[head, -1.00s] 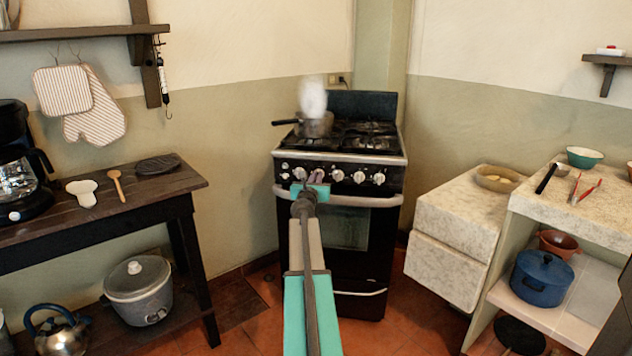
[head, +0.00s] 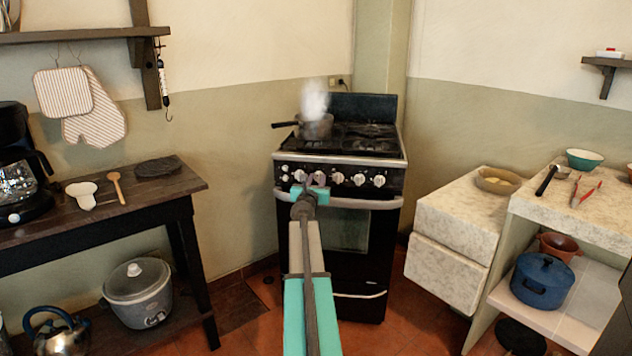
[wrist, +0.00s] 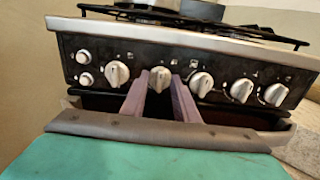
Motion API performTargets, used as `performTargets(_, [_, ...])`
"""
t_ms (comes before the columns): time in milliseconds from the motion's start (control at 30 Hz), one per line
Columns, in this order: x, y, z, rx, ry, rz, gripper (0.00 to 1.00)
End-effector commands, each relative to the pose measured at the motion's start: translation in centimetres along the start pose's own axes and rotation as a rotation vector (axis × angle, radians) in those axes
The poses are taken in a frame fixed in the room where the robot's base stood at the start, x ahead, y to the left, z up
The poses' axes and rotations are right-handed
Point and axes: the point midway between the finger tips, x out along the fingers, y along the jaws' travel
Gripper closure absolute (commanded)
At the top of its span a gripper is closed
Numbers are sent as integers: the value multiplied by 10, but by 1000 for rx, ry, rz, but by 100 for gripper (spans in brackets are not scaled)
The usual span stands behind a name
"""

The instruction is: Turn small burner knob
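A black stove (head: 341,235) with a row of several white knobs on its front panel stands ahead. In the wrist view, one knob (wrist: 160,79), second from the left, shows between the two purple fingers of my gripper (wrist: 163,82). The fingers are apart, with a gap on each side of that knob; I cannot tell whether the tips reach around it or stop just short. In the head view my gripper (head: 311,182) is at the knob panel and hides part of it. Which knob belongs to the small burner is not readable from the markings.
A steaming pot (head: 315,126) sits on the stove's back left, its handle pointing left. The oven handle (head: 376,203) runs below the panel, close under my gripper. A dark wooden table (head: 150,205) stands at left, a stone counter (head: 461,213) at right.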

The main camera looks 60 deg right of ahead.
Motion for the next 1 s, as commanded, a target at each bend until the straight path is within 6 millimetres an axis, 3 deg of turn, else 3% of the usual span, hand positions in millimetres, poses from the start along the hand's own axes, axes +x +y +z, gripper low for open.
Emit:
performTargets(267, [-14, 0, 0, 0, 0, 0, 73])
performTargets(1000, [-81, 0, 0, 0, 0, 1, 73])
